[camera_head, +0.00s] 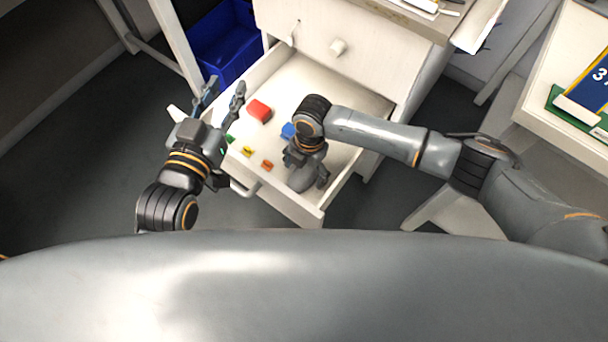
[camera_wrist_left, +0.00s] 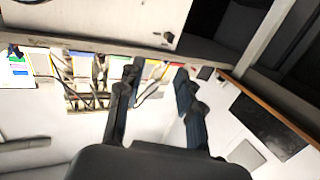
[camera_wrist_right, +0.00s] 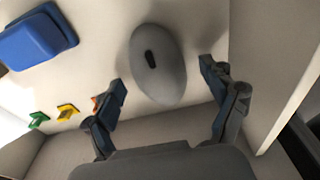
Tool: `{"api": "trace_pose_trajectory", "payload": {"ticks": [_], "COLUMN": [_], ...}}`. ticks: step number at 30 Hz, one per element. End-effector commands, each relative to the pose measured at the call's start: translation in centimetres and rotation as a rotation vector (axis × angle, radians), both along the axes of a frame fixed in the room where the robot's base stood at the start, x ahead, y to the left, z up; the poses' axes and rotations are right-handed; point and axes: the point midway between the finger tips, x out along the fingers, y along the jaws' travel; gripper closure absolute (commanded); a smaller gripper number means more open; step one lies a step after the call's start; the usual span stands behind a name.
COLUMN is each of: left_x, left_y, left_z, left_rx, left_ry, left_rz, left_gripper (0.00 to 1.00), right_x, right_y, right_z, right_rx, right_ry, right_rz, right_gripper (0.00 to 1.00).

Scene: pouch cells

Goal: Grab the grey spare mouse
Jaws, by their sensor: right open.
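The grey mouse (camera_wrist_right: 158,82) is an oval with a dark wheel, lying on the white drawer floor in the right wrist view. My right gripper (camera_wrist_right: 163,76) is open, its fingertips on either side of the mouse with gaps visible; it holds nothing. In the head view my right gripper (camera_head: 306,180) points down into the front right of the drawer, and its hand and arm hide the mouse. My left gripper (camera_head: 222,92) is open and empty above the drawer's left side; its spread fingers also show in the left wrist view (camera_wrist_left: 156,78).
The open drawer (camera_head: 287,208) holds a red box (camera_head: 259,110), a blue box (camera_head: 288,130) and small green, yellow (camera_head: 247,151) and orange (camera_head: 267,165) pieces. Its walls stand close around my right gripper. A blue bin (camera_head: 222,45) is behind left.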

Motion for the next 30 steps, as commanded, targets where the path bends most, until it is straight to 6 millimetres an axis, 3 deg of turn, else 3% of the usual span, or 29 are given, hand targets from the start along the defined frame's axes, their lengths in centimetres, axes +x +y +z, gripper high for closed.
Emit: {"api": "trace_pose_trajectory", "payload": {"ticks": [11,20,30], "left_x": [0.13,0.13,0.13], "left_y": [-0.19,-0.19,-0.20], "left_z": [1.04,1.02,1.00], "left_rx": [-0.014,-0.014,-0.013], "left_ry": [-0.054,-0.053,-0.049], "left_rz": [-0.003,-0.003,-0.003], "left_gripper": [0.64,0.64,0.64], "right_x": [-0.01,-0.02,-0.03], "right_y": [0.01,0.00,0.02], "right_z": [-0.19,-0.20,-0.15], "right_rx": [0.000,0.000,0.000], "right_ry": [0.000,0.000,0.000], "right_rz": [0.000,0.000,0.000], "right_gripper": [0.16,0.75,0.76]}}
